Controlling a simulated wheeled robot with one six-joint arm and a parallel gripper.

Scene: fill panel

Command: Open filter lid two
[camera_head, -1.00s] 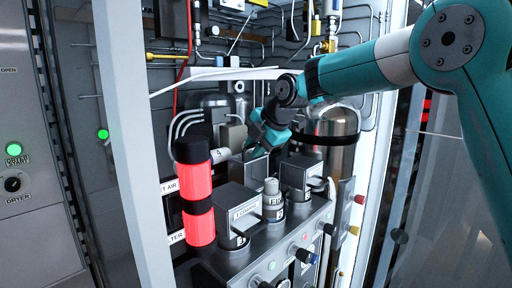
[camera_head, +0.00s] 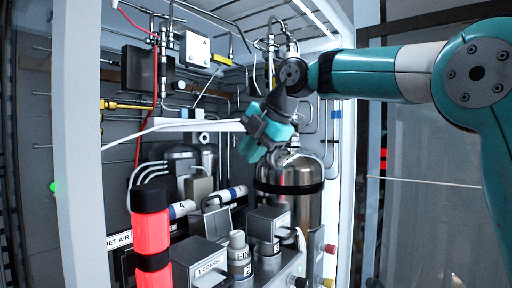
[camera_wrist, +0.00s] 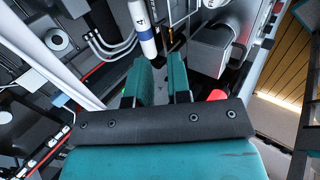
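My gripper (camera_head: 262,138) is raised above and behind the row of filters in the head view. In the wrist view its two teal fingers (camera_wrist: 161,78) stand apart with nothing between them. The filter labelled FINE 2 (camera_head: 239,256) shows a round, bare grey top at the bottom of the head view. A grey block with a bar handle (camera_head: 216,218) stands tilted just behind it, and looks like its lid swung back. My gripper is clear of both.
The block-shaped lid of filter 1, COARSE (camera_head: 198,258), is on the left, and a third block lid (camera_head: 268,222) on the right. A red-and-black cylinder (camera_head: 151,240) stands at front left. A steel tank (camera_head: 290,185) stands close behind my gripper. A white cabinet post (camera_head: 82,160) bounds the left.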

